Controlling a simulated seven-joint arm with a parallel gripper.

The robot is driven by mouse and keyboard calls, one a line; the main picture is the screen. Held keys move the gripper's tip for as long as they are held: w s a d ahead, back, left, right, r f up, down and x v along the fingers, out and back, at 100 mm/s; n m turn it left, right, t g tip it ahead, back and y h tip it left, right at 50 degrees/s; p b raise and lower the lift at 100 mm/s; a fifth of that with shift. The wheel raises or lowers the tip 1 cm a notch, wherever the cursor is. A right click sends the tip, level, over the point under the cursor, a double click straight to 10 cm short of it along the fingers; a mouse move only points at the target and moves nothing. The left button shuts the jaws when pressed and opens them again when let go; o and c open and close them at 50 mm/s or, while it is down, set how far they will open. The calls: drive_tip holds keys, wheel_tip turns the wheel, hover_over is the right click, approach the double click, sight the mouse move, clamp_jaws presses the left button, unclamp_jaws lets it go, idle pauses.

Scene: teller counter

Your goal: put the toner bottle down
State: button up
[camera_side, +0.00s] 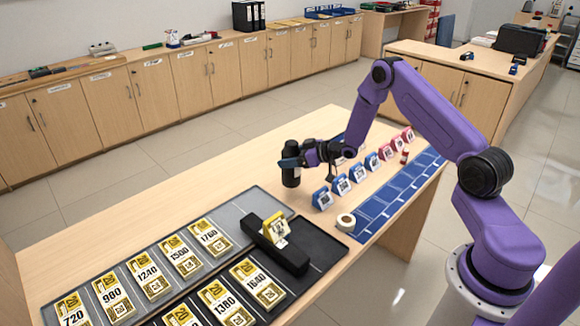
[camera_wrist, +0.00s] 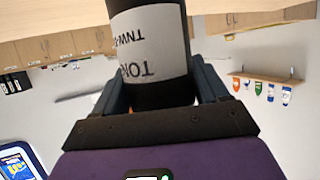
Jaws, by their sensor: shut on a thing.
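The toner bottle (camera_side: 291,171) is black and stands upright in my gripper (camera_side: 288,162), over the far side of the counter in the side view. In the wrist view, the bottle (camera_wrist: 150,45) shows a white label with upside-down print, and its upper part in the picture is cut off by the edge. The fingers of my gripper (camera_wrist: 155,92) are shut on it from both sides. The counter (camera_side: 215,172) is light wood. I cannot tell whether the bottle's base touches the counter or hangs just above it.
Trays (camera_side: 250,201) with yellow number cards and a black bar (camera_side: 274,252) lie in front. Bare counter lies left of the bottle.

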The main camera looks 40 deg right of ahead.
drive_tip(key=shift+w+d+f, duration=0.1)
drive_tip(key=shift+w+f, duration=0.25)
drive_tip(key=shift+f, duration=1.55)
drive_tip(key=shift+f, duration=0.1)
drive_tip(key=o, duration=1.3)
drive_tip(key=shift+f, duration=0.1)
